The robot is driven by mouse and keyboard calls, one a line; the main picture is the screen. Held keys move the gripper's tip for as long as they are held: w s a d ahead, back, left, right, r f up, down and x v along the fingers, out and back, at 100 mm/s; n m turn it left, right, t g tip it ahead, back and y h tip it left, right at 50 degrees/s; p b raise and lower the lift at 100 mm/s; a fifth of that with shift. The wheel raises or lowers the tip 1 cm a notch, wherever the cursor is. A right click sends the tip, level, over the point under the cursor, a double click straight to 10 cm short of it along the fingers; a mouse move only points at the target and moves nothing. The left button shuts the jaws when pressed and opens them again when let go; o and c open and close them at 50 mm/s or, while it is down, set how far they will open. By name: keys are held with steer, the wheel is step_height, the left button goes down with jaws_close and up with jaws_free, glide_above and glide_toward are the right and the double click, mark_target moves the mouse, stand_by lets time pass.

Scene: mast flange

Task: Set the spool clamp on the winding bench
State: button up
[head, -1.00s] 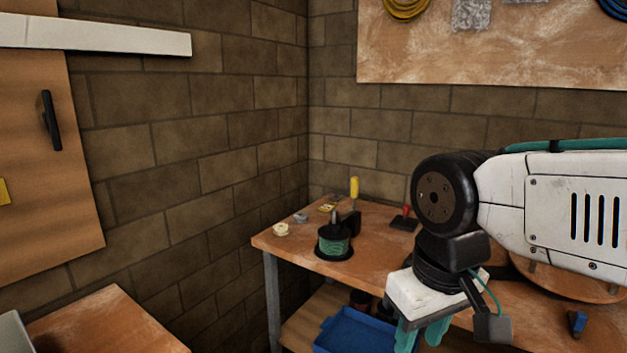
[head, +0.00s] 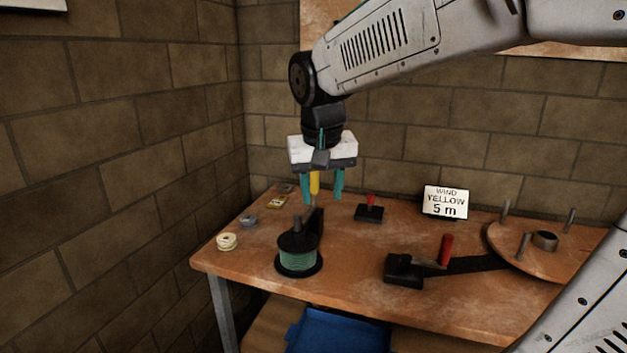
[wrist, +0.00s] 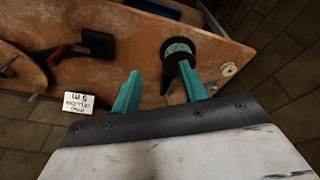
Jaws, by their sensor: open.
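A spool of green wire (head: 297,262) stands on a round black base at the bench's left end. A black clamp block (head: 317,222) with an upright yellow handle (head: 315,183) is just behind it; I take this for the spool clamp. My gripper (head: 321,190) is open, pointing down, with the yellow handle showing between its teal fingers in the head view. I cannot tell whether they touch it. In the wrist view the green spool (wrist: 179,48) lies beyond the open fingers (wrist: 160,88), and the yellow handle is not clear.
The wooden bench (head: 345,275) also carries a small red-handled device (head: 369,212), a larger red-levered one (head: 405,270), a round wooden winding disc (head: 560,262) with pegs, a sign reading "WIND YELLOW 5 m" (head: 445,202) and a pale small spool (head: 227,241). A blue bin (head: 340,335) is below.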

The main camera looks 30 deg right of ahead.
steer(key=w+d+m+h, duration=0.15)
steer(key=w+d, duration=0.25)
steer(key=w, duration=0.4)
steer(key=w+d+m+y, duration=0.1)
steer(key=w+d+m, duration=0.1)
steer(key=w+d, duration=0.35)
steer(key=m+h, duration=0.1)
steer(key=m, duration=0.1)
glide_above(315, 179)
steer(key=a, duration=0.2)
steer(key=shift+t, duration=0.4)
steer(key=f, duration=0.2)
steer(key=s+f, duration=0.1)
steer(key=f, duration=0.1)
steer(key=shift+d+f, duration=0.15)
steer(key=x, duration=0.7)
steer(key=shift+w+d, duration=0.3)
steer(key=shift+w+d+f+h, duration=0.15)
steer(key=shift+f+h, duration=0.1)
steer(key=shift+f, duration=0.25)
steer(key=shift+c, duration=0.3)
jaws_close()
